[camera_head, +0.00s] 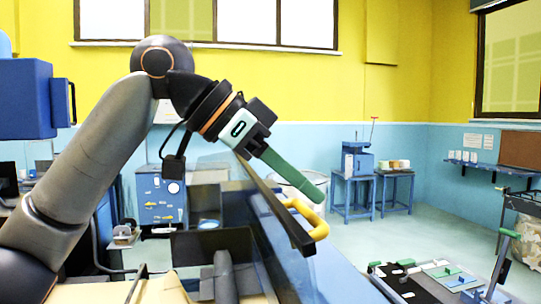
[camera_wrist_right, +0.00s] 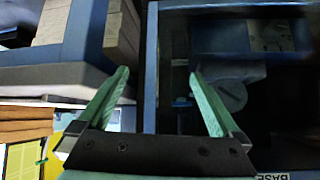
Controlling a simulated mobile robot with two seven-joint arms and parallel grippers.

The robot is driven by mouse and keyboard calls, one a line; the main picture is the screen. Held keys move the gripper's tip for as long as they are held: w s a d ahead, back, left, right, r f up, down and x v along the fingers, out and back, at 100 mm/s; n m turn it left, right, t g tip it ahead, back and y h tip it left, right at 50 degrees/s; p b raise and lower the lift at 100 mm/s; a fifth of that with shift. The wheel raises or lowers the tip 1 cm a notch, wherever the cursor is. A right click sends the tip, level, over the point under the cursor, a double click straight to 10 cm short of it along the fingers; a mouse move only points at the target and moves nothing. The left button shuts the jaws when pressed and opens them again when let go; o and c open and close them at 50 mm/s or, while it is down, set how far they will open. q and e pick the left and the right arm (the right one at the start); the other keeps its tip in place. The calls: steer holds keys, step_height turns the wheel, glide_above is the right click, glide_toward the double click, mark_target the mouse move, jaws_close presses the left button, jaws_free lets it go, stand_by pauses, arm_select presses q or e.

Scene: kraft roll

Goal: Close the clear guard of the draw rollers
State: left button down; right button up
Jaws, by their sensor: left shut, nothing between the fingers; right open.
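The clear guard shows in the head view as a see-through panel with a dark edge bar (camera_head: 270,203) and a yellow handle (camera_head: 308,219). The bar slopes down to the right, and the guard looks raised and tilted. My left gripper (camera_head: 318,196) is shut and empty, its green fingers slanting down to just above the yellow handle. I cannot tell whether the tips touch it. A grey cylindrical part (camera_head: 225,277) shows below the guard; the draw rollers are not clearly visible. My right gripper (camera_wrist_right: 160,75) is open and empty in the right wrist view, over blue framework (camera_wrist_right: 151,45).
A blue machine box (camera_head: 25,98) stands at the left, and a blue cabinet (camera_head: 160,198) behind my left arm. Blue stands (camera_head: 352,190) are at the back. A cart top with tools (camera_head: 440,280) is at lower right. Open floor (camera_head: 375,232) lies between.

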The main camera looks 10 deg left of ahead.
mark_target(270, 207)
arm_select(q)
steer(key=shift+s+a+f, duration=0.1)
steer(key=shift+s+a, duration=0.15)
steer(key=shift+a, duration=0.4)
steer(key=shift+s+a+f, duration=0.1)
steer(key=shift+s+a, duration=0.15)
steer(key=shift+a, duration=0.35)
steer(key=shift+s+a+f, duration=0.1)
steer(key=shift+s+a, duration=0.15)
steer(key=shift+a, duration=0.4)
arm_select(e)
steer(key=shift+w+r, duration=0.1)
steer(key=shift+r, duration=0.05)
arm_select(q)
steer(key=shift+r, duration=0.1)
